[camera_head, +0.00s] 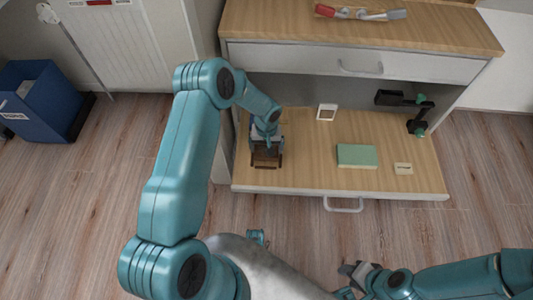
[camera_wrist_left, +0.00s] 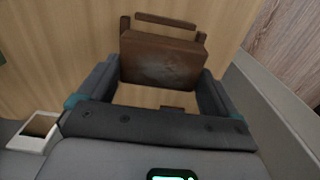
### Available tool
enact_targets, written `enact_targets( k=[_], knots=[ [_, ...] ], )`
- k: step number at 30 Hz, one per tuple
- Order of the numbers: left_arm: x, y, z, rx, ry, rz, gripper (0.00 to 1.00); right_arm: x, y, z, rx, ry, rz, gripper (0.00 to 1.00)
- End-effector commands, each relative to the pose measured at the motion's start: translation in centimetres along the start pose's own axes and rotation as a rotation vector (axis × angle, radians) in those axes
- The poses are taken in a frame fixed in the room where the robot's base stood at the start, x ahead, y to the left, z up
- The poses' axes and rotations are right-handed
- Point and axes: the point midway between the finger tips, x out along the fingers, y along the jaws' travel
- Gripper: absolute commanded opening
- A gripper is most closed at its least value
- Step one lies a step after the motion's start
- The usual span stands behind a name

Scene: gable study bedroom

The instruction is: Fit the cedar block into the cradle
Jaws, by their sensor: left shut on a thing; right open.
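My left gripper (camera_head: 266,140) reaches down over the left part of the pulled-out wooden shelf. It is shut on the brown cedar block (camera_wrist_left: 160,62), which sits between the two fingers in the left wrist view. The brown cradle, with a bar (camera_wrist_left: 166,20) and short posts, shows just beyond and beside the block. In the head view the block and cradle merge into one dark brown shape (camera_head: 267,158) below the fingers. I cannot tell how deep the block sits in the cradle. My right gripper (camera_head: 358,270) is open and empty, over the floor in front of the shelf.
On the wooden shelf (camera_head: 300,172) are a small white-framed square (camera_head: 327,112), a green book (camera_head: 357,155), a small cream card (camera_head: 403,168) and a black-and-green stand (camera_head: 415,110). A drawer (camera_head: 300,60) hangs above. A blue bin (camera_head: 45,100) stands far left.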

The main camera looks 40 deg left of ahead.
Motion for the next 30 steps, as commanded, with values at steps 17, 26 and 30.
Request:
enact_targets(
  k=[17, 26, 30],
  knots=[
    [4.2, 0.0, 0.1, 0.0, 0.0, 0.0, 0.61, 1.2, 0.4, 0.0, 0.0, 0.0, 0.0, 0.43],
    [4.2, 0.0, 0.1, 0.0, -0.001, 0.0, 1.0, 1.3, 0.5, 0.0, 0.0, 0.0, 0.0, 0.43],
    [3.6, 0.0, 0.1, 0.0, -0.001, 0.0, 1.0, 0.6, 0.2, 0.0, 0.0, 0.0, 0.0, 0.43]
  ],
)
